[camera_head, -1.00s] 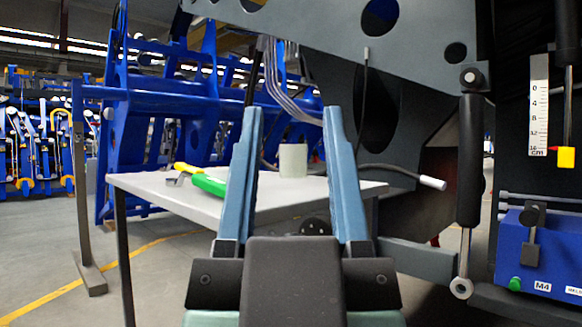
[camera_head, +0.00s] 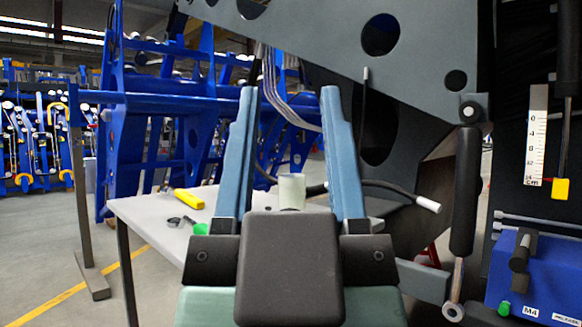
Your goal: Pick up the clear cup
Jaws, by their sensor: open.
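The clear cup (camera_head: 292,191) is pale and translucent and stands upright on the grey-white table (camera_head: 146,212). In the picture it lies between the two blue fingers of my gripper (camera_head: 290,92), towards their bases. My gripper is open and nothing is held in it. I cannot tell from this view how far the fingers are from the cup in depth.
A yellow-handled tool (camera_head: 189,199), a dark ring-like item (camera_head: 180,221) and a green piece (camera_head: 200,229) lie on the table to the left. A black cable with a white end (camera_head: 428,204) hangs at the right. The grey chassis (camera_head: 320,45) rises behind.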

